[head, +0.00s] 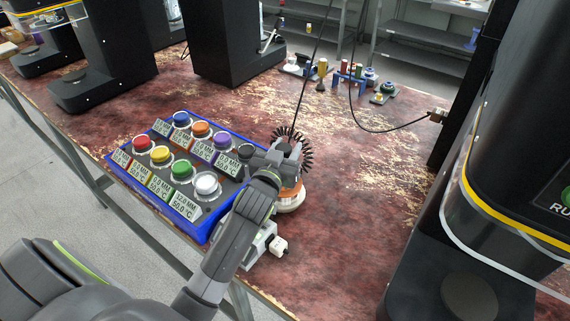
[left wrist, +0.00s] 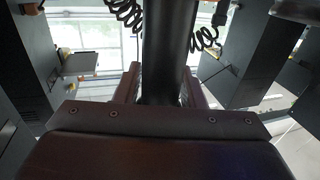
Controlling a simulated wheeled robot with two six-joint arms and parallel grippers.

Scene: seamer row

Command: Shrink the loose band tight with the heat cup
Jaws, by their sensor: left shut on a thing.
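My left gripper (head: 280,160) is at the right end of the blue tray, reached by my arm from the lower left. In the left wrist view its two fingers (left wrist: 164,90) are shut on a dark upright cylinder (left wrist: 167,45), which looks like the handle of the heat cup. A black coiled cord (head: 305,148) loops around the held tool and also shows in the left wrist view (left wrist: 205,38). Just below the gripper is an orange part (head: 292,189) above a pale round base (head: 290,204). The arm and cord partly hide them. I cannot make out the loose band. My right gripper is not in view.
A white box (head: 259,246) with a plug (head: 279,246) sits at the table's front edge. Black machines stand behind and at right. Small tools (head: 350,75) are at the back; the worn red tabletop (head: 365,190) is clear right of the gripper.

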